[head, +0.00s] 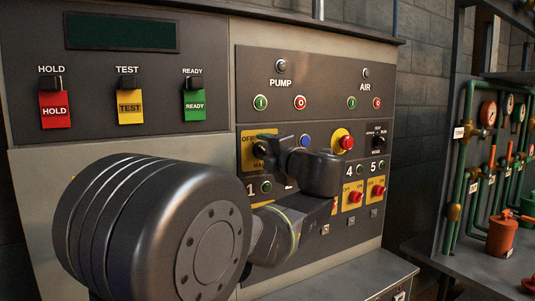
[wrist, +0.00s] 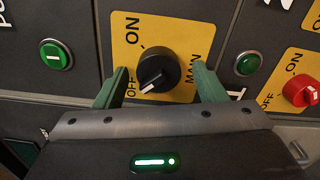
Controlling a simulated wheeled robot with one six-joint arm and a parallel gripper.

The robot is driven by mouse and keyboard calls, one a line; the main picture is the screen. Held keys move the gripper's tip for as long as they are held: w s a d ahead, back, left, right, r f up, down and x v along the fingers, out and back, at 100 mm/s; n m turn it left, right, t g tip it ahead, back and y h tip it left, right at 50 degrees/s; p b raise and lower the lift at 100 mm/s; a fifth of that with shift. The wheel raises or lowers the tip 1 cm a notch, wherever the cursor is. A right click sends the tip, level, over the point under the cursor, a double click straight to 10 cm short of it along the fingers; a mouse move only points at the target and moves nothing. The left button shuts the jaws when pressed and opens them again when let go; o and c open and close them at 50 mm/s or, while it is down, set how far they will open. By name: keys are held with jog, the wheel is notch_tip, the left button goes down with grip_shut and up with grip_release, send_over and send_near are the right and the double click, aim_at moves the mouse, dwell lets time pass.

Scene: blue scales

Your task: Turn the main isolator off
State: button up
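The main isolator is a black rotary knob (wrist: 158,72) on a yellow plate (wrist: 182,30) marked ON, OFF and MAIN. In the wrist view its white mark points to the lower left, toward the word OFF. My gripper (wrist: 160,78) is open, with one green finger on each side of the knob. Gaps show between the fingers and the knob, so it is not clamped. In the head view the yellow plate (head: 246,158) is partly covered by my gripper (head: 270,149), and the knob is largely hidden there.
A green button (wrist: 55,55) and a green lamp (wrist: 248,63) flank the plate in the wrist view. A red switch (wrist: 300,92) lies further right. A red emergency button (head: 346,142) and a blue button (head: 305,141) are close to my wrist in the head view.

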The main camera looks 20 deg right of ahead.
jog(key=s+d, duration=0.1)
jog(key=s, duration=1.2)
jog(key=shift+s, duration=0.4)
jog(key=w, duration=0.9)
jog(key=w+a, duration=0.1)
jog(key=w, duration=0.3)
jog(key=shift+w, duration=0.4)
jog(key=shift+s, duration=0.1)
